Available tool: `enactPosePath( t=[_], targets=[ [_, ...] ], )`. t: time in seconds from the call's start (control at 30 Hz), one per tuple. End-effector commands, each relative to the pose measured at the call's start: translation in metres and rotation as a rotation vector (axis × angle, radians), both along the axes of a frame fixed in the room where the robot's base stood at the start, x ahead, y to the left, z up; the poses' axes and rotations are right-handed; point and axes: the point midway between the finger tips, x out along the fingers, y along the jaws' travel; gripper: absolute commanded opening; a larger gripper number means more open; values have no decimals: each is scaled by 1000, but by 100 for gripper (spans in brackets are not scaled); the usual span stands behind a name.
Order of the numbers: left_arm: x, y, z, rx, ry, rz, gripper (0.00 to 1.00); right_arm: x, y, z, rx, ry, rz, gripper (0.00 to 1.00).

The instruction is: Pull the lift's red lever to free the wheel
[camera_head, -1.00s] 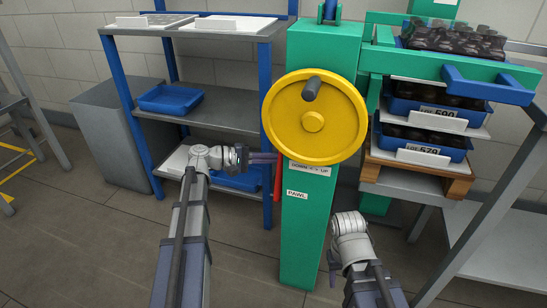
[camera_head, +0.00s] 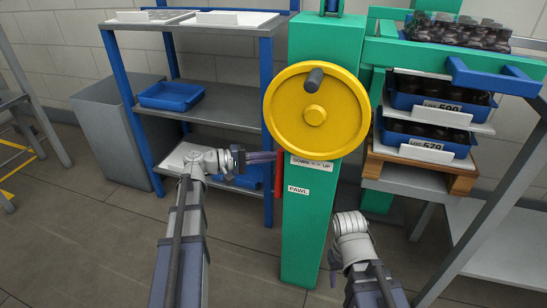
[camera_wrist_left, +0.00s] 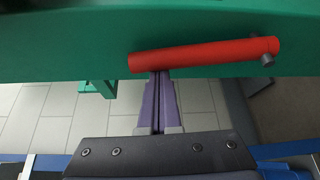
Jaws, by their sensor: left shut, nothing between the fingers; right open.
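The red lever (camera_head: 278,180) is on the left side of the green lift column (camera_head: 308,230), below the yellow wheel (camera_head: 317,110) and beside the PAWL label. In the left wrist view the red lever (camera_wrist_left: 205,55) lies across the picture, slightly tilted, with a small grey pin at its right end. My left gripper (camera_head: 274,156) is shut and empty. In the left wrist view its fingertips (camera_wrist_left: 160,74) are at the lever's lower edge, near its left end; I cannot tell whether they touch. My right gripper (camera_head: 333,276) is low right of the column, mostly hidden by its wrist.
A blue-legged shelf with a blue tray (camera_head: 171,95) stands behind on the left. The lift's green arms and blue crates (camera_head: 432,137) of dark bottles are on the right, above a wooden pallet (camera_head: 418,172). A grey table frame is at far right.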

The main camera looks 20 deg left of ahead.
Motion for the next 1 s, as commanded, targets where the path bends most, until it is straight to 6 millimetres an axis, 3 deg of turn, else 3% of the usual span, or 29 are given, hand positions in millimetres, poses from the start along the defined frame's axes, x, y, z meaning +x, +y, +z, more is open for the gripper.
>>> enactPosePath(
  t=[0.17,0.5,1.0],
  targets=[
    [-21,-1,-2,-6,-144,-1,0,0,0,-18,0,-1,-1,50],
    [-55,1,0,-6,-173,0,0,0,0,-20,0,-1,0,50],
    [-79,2,-9,-6,-172,0,0,0,0,-28,1,-2,0,50]
  ],
)
